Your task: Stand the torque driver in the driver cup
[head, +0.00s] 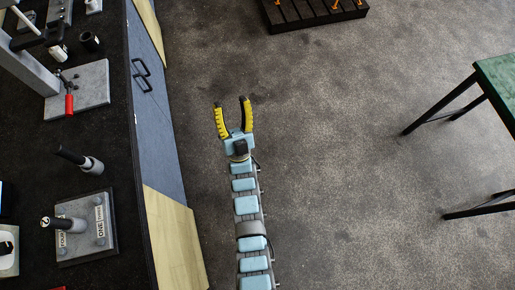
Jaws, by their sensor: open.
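My gripper (234,118) is open and empty, its two yellow fingers spread over the aisle floor to the right of the bench. A black-handled tool (69,154) leans in a light grey cylinder (92,166) on the bench; it may be the torque driver, but I cannot tell for sure. Another dark-handled piece (57,222) lies over a labelled grey plate (102,249) at the lower left. A small black cup (90,41) stands at the upper left. I cannot tell which holder is the driver cup. My gripper is apart from all of these.
The black bench top (110,135) carries a grey plate (92,82) with a red-handled clamp (69,104). A dark rack with orange parts (312,12) is at the top. A green-topped table (498,78) stands at right. The floor between is clear.

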